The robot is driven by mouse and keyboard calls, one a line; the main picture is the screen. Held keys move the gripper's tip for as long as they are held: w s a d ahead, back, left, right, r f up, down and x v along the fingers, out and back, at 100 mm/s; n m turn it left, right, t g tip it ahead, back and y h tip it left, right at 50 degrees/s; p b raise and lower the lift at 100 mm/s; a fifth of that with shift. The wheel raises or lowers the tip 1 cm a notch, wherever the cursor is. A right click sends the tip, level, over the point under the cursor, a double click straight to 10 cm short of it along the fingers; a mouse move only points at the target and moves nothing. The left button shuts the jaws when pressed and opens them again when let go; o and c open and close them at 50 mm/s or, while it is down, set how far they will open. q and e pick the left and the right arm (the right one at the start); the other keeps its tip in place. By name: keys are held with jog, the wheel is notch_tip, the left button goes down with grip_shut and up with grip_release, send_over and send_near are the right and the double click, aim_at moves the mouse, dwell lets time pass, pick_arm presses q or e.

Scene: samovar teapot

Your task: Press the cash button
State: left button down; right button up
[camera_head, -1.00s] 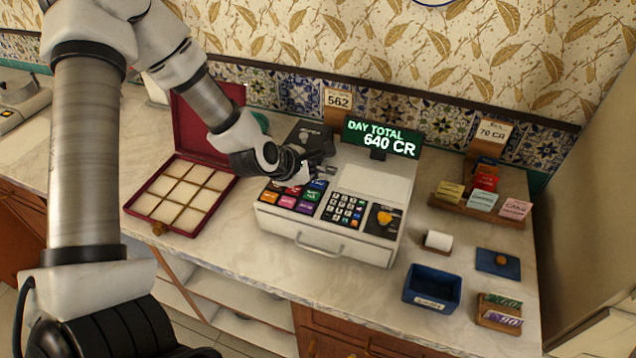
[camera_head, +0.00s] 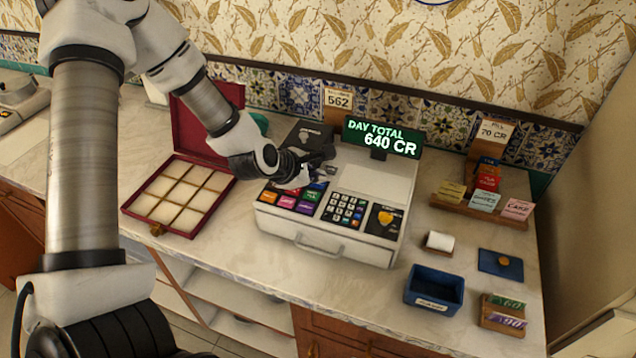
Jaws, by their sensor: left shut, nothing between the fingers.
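The white cash register (camera_head: 328,240) stands on the marble counter, its drawer front closed. A number pad (camera_head: 345,209) and a dark panel with a yellow knob (camera_head: 385,217) sit to the right. My left gripper (camera_head: 325,171) is shut and empty above the back of the coloured keys, hiding some of them. My right gripper is out of view.
An open red box (camera_head: 150,212) lies left of the register.

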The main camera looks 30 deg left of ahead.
aim_at(316, 185)
pick_arm(q)
jog(key=shift+f, duration=0.15)
dwell(0.4)
jog(key=shift+r+p, duration=0.4)
jog(key=shift+r, duration=0.4)
notch_tip(316, 185, up, 5)
jog(key=p, duration=0.4)
dwell(0.5)
